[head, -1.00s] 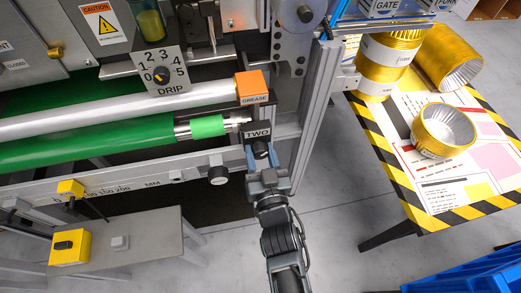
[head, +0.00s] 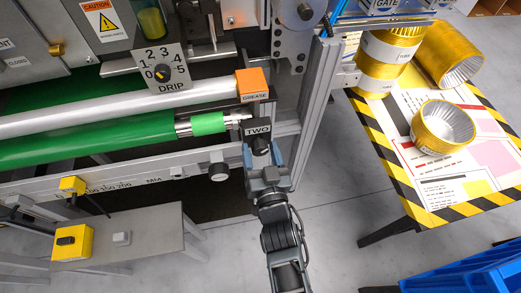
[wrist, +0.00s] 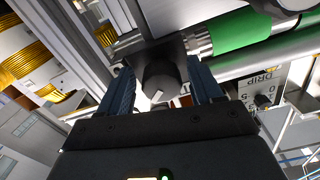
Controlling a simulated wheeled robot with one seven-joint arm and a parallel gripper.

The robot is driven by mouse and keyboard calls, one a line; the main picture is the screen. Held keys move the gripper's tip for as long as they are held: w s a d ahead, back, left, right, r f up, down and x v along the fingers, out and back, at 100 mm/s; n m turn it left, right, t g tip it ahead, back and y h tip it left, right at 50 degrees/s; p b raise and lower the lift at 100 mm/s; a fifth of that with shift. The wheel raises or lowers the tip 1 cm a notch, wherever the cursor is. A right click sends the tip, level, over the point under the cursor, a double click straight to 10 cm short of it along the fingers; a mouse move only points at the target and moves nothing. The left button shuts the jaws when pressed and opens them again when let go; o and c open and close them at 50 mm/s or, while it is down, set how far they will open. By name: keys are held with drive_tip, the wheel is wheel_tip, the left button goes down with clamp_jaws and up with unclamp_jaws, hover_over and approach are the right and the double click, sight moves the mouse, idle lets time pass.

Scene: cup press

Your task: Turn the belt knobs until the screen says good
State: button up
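The black knob (head: 260,147) marked TWO sits under its black label block (head: 257,131) at the right end of the green belt (head: 90,145). It also shows in the wrist view (wrist: 163,78), round with a white pointer line. My gripper (head: 259,154) is at this knob. In the wrist view my two blue fingers (wrist: 162,84) stand on either side of it, seemingly with narrow gaps, so the gripper looks open around it. No screen with a reading is in view.
An orange GREASE block (head: 251,84) and a metal frame post (head: 312,105) stand close to my gripper. A DRIP dial (head: 162,73) is at the upper left. A striped table (head: 470,210) with gold cups stands right. A yellow switch box (head: 72,241) is lower left.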

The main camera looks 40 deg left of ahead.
drive_tip(key=shift+o, duration=0.2)
drive_tip(key=shift+r, duration=0.1)
drive_tip(key=shift+s+d, duration=0.1)
drive_tip(key=shift+d, duration=0.05)
drive_tip(key=p+v, duration=0.2)
drive_tip(key=v, duration=0.5)
drive_tip(key=shift+s+d, duration=0.15)
drive_tip(key=shift+b, duration=0.3)
drive_tip(key=shift+n, duration=0.6)
drive_tip(key=shift+r+b+x, duration=0.15)
drive_tip(key=shift+b+x, duration=1.65)
drive_tip(key=shift+b, duration=1.4)
drive_tip(key=shift+r+b+x, duration=0.2)
drive_tip(key=shift+b+x, duration=1.55)
drive_tip(key=shift+b, duration=1.45)
drive_tip(key=shift+c, duration=0.5)
